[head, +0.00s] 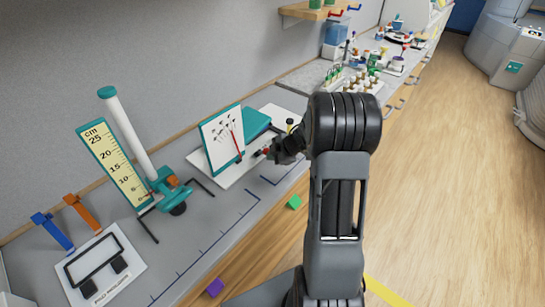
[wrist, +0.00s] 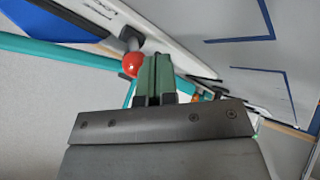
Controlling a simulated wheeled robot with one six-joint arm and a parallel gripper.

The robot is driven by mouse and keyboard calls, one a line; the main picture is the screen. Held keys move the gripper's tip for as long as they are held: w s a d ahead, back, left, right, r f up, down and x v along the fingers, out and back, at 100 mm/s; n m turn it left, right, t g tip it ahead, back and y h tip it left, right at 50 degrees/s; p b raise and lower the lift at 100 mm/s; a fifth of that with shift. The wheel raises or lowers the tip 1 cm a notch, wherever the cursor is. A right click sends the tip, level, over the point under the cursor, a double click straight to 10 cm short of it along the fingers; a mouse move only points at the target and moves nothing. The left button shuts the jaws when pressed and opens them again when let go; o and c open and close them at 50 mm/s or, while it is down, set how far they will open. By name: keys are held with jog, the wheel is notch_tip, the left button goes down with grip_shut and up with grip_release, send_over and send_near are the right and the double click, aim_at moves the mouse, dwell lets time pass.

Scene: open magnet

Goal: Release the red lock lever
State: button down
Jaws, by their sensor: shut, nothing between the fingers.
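A red ball knob (wrist: 131,64) on a short grey stem shows in the wrist view, at the edge of a white base; I take it for the lock lever's end. My gripper (wrist: 156,57) has its green fingers shut and empty, just right of the knob in that view. I cannot tell whether they touch it. In the head view my dark gripper (head: 280,152) is at the white base (head: 207,178) of an instrument with an upright dial panel (head: 218,140) and red pointer. The lever is small and partly hidden there.
A teal stand with a white tube and cm scale (head: 115,165) stands to the left. Several small items crowd the bench beyond.

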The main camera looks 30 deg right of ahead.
jog(key=shift+r, duration=0.1)
jog(key=shift+w+a+r+p, duration=0.1)
jog(key=shift+w+r+p, duration=0.1)
jog(key=shift+p, duration=0.5)
